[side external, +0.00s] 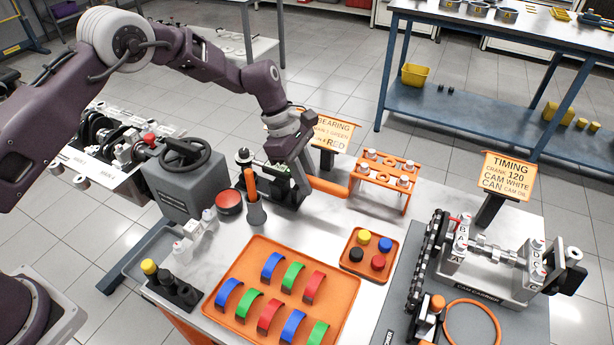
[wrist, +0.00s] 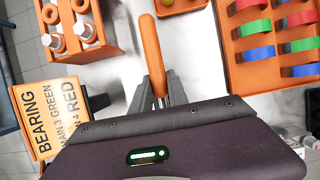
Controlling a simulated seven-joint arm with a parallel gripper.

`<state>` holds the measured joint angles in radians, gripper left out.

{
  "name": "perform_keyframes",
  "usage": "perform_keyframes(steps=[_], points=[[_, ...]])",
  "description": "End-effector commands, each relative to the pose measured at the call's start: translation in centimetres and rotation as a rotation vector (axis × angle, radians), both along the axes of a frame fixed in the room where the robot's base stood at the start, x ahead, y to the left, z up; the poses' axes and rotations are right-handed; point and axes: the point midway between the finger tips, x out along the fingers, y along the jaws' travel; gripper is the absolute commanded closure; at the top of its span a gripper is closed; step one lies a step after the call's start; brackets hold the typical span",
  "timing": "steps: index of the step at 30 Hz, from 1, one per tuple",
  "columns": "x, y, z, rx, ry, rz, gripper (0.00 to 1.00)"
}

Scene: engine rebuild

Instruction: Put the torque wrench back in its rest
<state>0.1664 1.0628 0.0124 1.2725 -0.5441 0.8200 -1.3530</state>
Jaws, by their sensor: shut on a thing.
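The torque wrench shows as an orange handle (side external: 329,187) that sticks out to the right of my gripper (side external: 303,182) in the side view. In the wrist view the handle (wrist: 148,48) stands out from between the two grey fingers of my gripper (wrist: 158,88), which is shut on it. The wrench's other end is hidden by my gripper.
An orange-handled tool (side external: 250,181) stands upright in a grey holder (side external: 257,213) left of my gripper. An orange rack (side external: 384,196) stands to the right, with the bearing sign (side external: 335,131) behind. In front are a tray (side external: 243,318) of coloured shells and a small tray (side external: 347,263) of caps.

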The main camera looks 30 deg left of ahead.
Motion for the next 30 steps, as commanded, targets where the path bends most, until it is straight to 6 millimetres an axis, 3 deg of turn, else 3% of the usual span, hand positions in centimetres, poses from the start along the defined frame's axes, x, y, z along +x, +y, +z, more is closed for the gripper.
perform_keyframes(steps=[30], points=[[0.0, 0.0, -1.4, -0.001, -0.001, 0.001, 1.0]])
